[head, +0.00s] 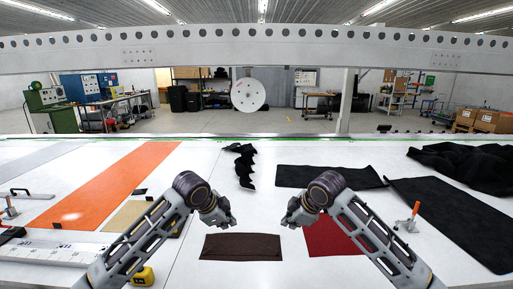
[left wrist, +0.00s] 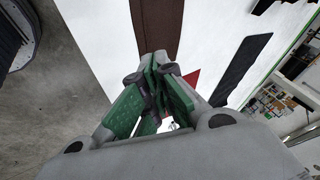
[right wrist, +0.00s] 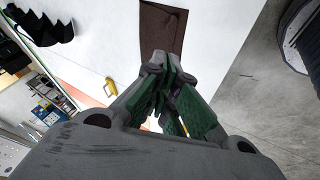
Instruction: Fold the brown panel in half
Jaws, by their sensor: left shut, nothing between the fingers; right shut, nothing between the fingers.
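The brown panel (head: 241,248) lies flat on the white table in front of me, as a wide, short rectangle. A thin edge line runs along its far long side; I cannot tell whether it is one layer or two. It also shows in the left wrist view (left wrist: 157,22) and the right wrist view (right wrist: 160,28). My left gripper (head: 228,222) is shut and empty above the table, just beyond the panel's far edge. My right gripper (head: 290,222) is shut and empty, just past the panel's far right corner. The gripper fingers hide part of the panel in both wrist views.
A dark red panel (head: 330,236) lies right of the brown one, partly behind my right arm. Black cloths (head: 455,215) lie further right, and an orange strip (head: 115,185) lies left. A yellow tape measure (head: 143,276) sits by my left arm. White table is clear between the grippers.

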